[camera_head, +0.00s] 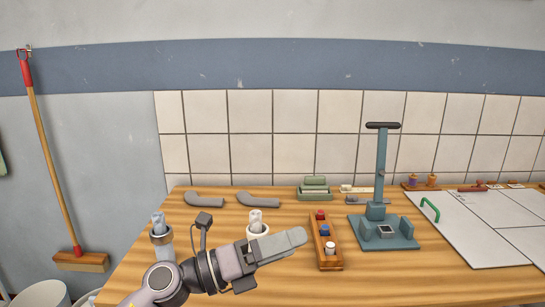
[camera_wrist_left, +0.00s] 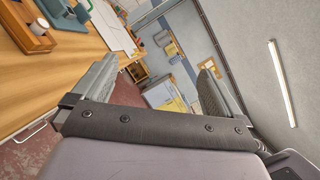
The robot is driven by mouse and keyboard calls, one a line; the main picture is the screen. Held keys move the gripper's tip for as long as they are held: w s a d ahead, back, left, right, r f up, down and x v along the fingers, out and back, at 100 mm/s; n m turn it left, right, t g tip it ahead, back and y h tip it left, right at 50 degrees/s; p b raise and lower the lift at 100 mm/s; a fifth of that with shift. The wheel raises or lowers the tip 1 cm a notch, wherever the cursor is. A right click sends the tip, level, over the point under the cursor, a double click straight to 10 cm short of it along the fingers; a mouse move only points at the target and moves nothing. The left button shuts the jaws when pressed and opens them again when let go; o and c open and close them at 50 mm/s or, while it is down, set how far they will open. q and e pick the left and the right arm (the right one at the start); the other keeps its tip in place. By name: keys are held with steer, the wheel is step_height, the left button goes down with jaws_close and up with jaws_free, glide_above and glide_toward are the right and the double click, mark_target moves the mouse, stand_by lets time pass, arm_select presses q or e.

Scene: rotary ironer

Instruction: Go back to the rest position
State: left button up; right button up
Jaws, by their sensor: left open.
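My left gripper (camera_head: 292,243) is raised above the front of the wooden table, pointing to the right in the head view. In the left wrist view my left gripper (camera_wrist_left: 162,72) shows its two grey fingers wide apart with nothing between them. It is open and empty. In the head view the fingers overlap in the picture, and the tips end close to the left of a wooden tray. My right gripper is in neither view.
Bare tabletop lies front right.

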arm_select(q)
steer(key=s+a+f+n+t+y, duration=0.2)
steer(key=a+f+n+t+y, duration=0.6)
steer(key=n, duration=0.5)
steer(key=s+a+f+n+t+y, duration=0.25)
steer(key=a+f+n, duration=0.25)
steer(key=f+n, duration=0.7)
steer(key=s+a+f+n+g+y, duration=0.3)
steer(key=s+a+f+n, duration=0.1)
steer(key=s+f+n, duration=0.2)
steer(key=s+a+f+n+g+y, duration=0.3)
steer(key=s+a+f+n, duration=0.2)
steer(key=s+f+n, duration=0.2)
steer(key=s+f, duration=0.2)
steer(key=s, duration=0.1)
steer(key=shift+f, duration=0.15)
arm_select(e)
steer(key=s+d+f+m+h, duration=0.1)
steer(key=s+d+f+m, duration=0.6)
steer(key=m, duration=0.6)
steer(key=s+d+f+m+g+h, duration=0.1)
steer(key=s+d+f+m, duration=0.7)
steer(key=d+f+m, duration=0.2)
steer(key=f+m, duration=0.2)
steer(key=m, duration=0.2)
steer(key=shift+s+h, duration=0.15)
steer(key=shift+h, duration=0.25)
